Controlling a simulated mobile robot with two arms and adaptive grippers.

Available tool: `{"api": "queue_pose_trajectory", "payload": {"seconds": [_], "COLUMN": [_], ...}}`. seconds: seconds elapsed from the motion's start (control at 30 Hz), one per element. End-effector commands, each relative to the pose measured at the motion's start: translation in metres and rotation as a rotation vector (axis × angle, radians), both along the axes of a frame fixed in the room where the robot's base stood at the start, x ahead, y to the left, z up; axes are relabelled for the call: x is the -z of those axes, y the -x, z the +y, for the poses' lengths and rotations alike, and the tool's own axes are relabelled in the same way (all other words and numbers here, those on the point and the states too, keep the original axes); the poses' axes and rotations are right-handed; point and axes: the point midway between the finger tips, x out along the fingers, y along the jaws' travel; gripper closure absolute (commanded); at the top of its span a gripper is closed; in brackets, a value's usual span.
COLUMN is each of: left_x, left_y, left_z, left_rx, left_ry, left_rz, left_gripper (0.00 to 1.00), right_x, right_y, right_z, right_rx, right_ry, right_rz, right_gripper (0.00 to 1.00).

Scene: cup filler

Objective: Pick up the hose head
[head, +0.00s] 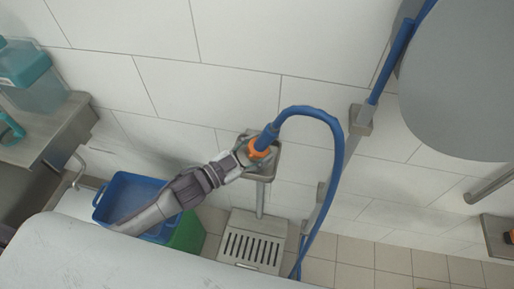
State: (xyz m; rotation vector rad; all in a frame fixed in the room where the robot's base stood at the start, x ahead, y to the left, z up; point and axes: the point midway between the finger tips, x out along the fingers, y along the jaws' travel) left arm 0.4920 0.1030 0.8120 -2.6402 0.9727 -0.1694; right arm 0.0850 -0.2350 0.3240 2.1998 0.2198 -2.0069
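The hose head (260,149) has an orange collar and a blue end. It is at a grey metal holder (263,171) on the wall, in the middle of the head view. A blue hose (336,150) loops up from it and down to the right. My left gripper (241,158) reaches in from the lower left, with its fingertips right at the orange collar. The fingers overlap the hose head, so I cannot tell whether they are closed on it. My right gripper is not in view.
A slotted metal drain tray (252,249) is below the holder. A blue crate (121,190) and a green container (188,235) stand under my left arm. A metal counter (55,130) with a teal-capped container (30,78) is at left. A large grey rounded body (462,75) fills the upper right.

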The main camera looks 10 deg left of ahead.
Motion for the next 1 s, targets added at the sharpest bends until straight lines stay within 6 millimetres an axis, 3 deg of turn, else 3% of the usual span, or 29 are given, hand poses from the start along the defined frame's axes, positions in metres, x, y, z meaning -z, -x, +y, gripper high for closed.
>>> {"api": "queue_pose_trajectory", "payload": {"seconds": [0.27, 0.47, 1.0], "left_x": [-0.014, -0.045, -0.1], "left_y": [-0.001, 0.0, 0.049], "left_z": [0.0, 0.0, -0.082], "left_rx": [0.002, 0.003, 0.002], "left_ry": [0.002, 0.001, 0.006], "left_rz": [-0.005, -0.007, -0.002], "left_gripper": [1.0, 1.0, 1.0], "right_x": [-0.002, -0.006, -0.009], "right_y": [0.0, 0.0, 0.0], "right_z": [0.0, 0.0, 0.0], "right_rx": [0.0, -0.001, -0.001], "right_ry": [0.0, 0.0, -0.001], "right_rz": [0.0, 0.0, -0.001], "right_gripper": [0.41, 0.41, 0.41]}}
